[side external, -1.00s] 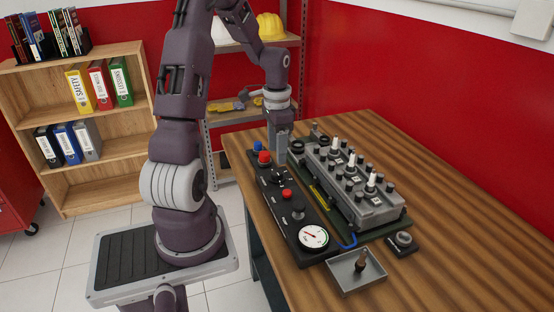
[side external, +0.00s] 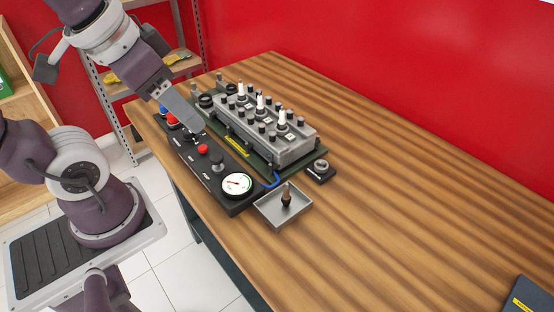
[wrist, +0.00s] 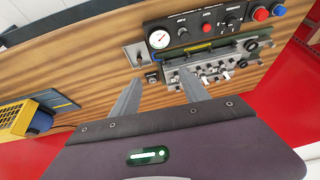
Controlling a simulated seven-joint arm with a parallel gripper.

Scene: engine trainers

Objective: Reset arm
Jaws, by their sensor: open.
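My gripper (side external: 198,126) is tilted down toward the right in the side view, its fingertips overlapping the black control panel (side external: 210,172). In the wrist view my gripper (wrist: 158,76) shows two grey fingers wide apart with nothing between them. The panel (wrist: 195,30) and the grey engine block (wrist: 205,65) look small beyond the fingers, so the gripper appears well above the table and apart from them. The engine block (side external: 290,152) stands on a green base, with several white-tipped plugs on top.
A grey tray (side external: 269,213) holds a dark upright part with a brown top. A small round-topped device (side external: 320,170) lies beside the base.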

